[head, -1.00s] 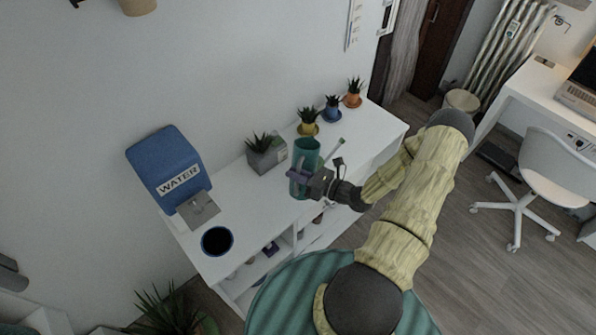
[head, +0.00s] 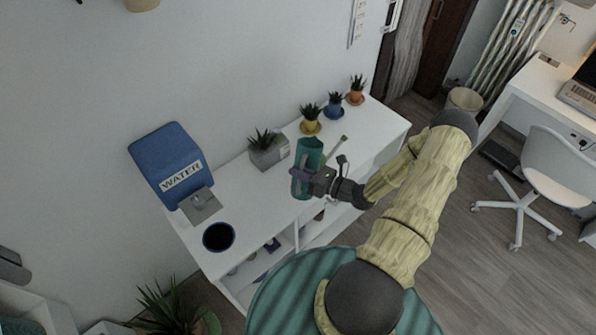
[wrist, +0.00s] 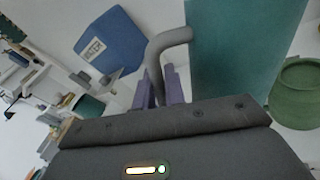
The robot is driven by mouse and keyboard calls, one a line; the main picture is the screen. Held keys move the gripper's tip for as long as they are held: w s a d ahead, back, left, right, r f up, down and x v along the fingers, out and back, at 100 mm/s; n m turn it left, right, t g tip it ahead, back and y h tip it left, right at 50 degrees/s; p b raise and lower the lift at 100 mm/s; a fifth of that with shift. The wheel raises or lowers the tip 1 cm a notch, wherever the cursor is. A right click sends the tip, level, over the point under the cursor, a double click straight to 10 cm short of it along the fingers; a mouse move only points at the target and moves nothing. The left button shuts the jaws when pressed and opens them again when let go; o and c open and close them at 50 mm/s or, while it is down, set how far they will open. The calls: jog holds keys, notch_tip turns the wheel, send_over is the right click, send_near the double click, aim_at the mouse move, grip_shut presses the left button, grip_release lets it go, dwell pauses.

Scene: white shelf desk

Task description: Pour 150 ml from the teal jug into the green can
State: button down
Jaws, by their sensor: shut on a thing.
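The teal jug (head: 308,158) is at the front middle of the white desk, roughly upright, its open top facing up. In the wrist view its teal wall (wrist: 238,50) fills the upper middle, with the grey handle (wrist: 163,42) beside it. My gripper (head: 298,174) has its purple fingers (wrist: 162,88) shut on that handle. The green can (wrist: 298,95) stands just right of the jug in the wrist view, cut off by the frame edge. In the head view only its thin green spout (head: 333,147) shows clearly. I cannot tell the liquid level or whether the jug touches the desk.
A blue water dispenser (head: 168,160) and a dark blue-rimmed bowl (head: 218,237) are at the desk's left. A grey planter (head: 268,152) stands close behind the jug. Small yellow (head: 311,127), blue (head: 334,110) and orange (head: 356,97) pots line the back right.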

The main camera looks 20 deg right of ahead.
jog(key=shift+w+a+r, duration=0.1)
jog(key=shift+r, duration=0.1)
jog(key=shift+w+r+p, duration=0.2)
jog(key=shift+r+p, duration=0.1)
jog(key=shift+p, duration=0.1)
jog(key=shift+w+d+r, duration=0.15)
jog(key=shift+d+r, duration=0.15)
dwell(0.4)
jog(key=shift+w+d+r+m+p, duration=0.15)
jog(key=shift+r+m+p, duration=0.15)
jog(key=shift+p, duration=0.15)
jog(key=shift+w+r, duration=0.1)
dwell(0.3)
